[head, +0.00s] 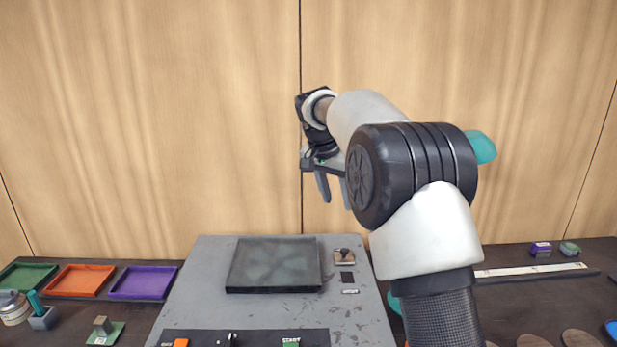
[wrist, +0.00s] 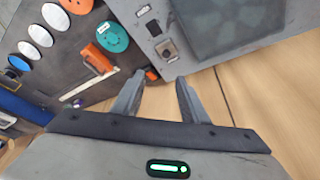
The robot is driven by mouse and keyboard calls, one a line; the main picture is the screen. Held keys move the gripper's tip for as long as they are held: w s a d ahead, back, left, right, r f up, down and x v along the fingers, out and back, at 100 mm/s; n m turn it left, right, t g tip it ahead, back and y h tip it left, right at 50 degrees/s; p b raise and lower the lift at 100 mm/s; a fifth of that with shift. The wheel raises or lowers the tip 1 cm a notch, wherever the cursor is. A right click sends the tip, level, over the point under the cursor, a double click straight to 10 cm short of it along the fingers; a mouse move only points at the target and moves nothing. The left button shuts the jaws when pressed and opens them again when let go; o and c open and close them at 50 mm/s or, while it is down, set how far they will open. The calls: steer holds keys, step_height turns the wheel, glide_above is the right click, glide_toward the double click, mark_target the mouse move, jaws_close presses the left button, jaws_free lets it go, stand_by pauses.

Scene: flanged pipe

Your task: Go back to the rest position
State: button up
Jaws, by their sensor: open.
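My gripper (head: 333,187) is raised in the air in front of the wood wall, above the right side of the grey machine panel. Its two fingers point down and are apart, with nothing between them. In the wrist view my gripper (wrist: 160,92) also shows open and empty. My arm hides part of the bench to the right of the panel in the head view.
A grey machine panel (head: 200,290) with a dark square plate (head: 273,265) stands in the middle. Green (head: 27,277), orange (head: 80,280) and purple (head: 143,282) trays lie left. A white strip (head: 530,270) and several discs lie right. A teal disc (wrist: 112,37) shows in the wrist view.

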steer(key=s+d+r+n+t+y, duration=0.15)
steer(key=s+r, duration=0.25)
steer(key=s, duration=0.7)
steer(key=s+d+r+n+g, duration=0.1)
steer(key=s+d+r+n, duration=0.25)
steer(key=s, duration=0.75)
steer(key=s+f+n+t, duration=0.1)
steer(key=s+f, duration=0.2)
steer(key=s, duration=0.6)
steer(key=s+f+n+y, duration=0.1)
steer(key=s+f, duration=0.3)
steer(key=s, duration=0.5)
steer(key=shift+s+a+n+t, duration=0.3)
steer(key=shift+s+t, duration=0.05)
steer(key=shift+s, duration=0.05)
steer(key=shift+c, duration=1.1)
